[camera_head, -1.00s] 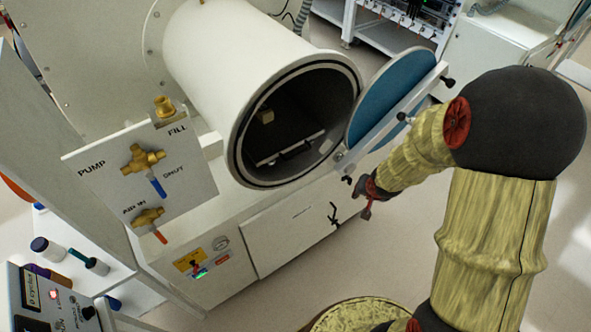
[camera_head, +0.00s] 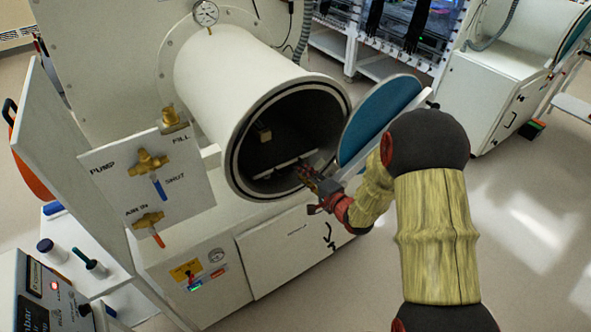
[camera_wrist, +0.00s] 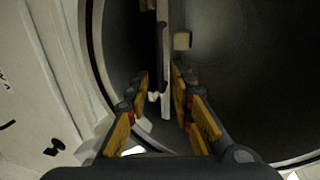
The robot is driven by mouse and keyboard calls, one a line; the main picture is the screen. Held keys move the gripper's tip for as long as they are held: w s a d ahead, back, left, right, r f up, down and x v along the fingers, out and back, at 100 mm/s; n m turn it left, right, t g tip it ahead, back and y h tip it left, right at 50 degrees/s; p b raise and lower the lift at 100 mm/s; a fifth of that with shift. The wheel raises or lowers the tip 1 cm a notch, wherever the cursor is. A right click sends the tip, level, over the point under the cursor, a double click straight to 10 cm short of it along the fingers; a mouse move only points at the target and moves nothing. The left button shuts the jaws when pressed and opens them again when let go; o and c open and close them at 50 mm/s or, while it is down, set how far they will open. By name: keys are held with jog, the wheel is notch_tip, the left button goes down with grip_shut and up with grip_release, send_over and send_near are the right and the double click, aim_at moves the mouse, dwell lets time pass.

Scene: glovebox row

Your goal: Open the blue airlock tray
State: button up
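The airlock (camera_head: 240,105) is a white horizontal cylinder with its round mouth open and a dark inside. Its blue disc door (camera_head: 375,115) is swung out to the right. A tray (camera_head: 272,174) with a pale front strip lies low inside; I cannot make out blue on it. My gripper (camera_head: 305,172) is at the right part of the mouth, near the strip's right end. In the wrist view the strip (camera_wrist: 164,50) and a small pale knob (camera_wrist: 154,97) lie between the open fingers (camera_wrist: 160,75). I cannot tell whether a finger touches them.
A valve panel (camera_head: 150,175) with brass valves stands left of the airlock. A small yellowish block (camera_head: 265,134) is inside the cylinder. The cabinet (camera_head: 290,245) is below, and open floor (camera_head: 520,225) lies to the right.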

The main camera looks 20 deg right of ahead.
jog(key=x, duration=0.5)
jog(key=c, duration=0.3)
grip_shut()
dwell(0.6)
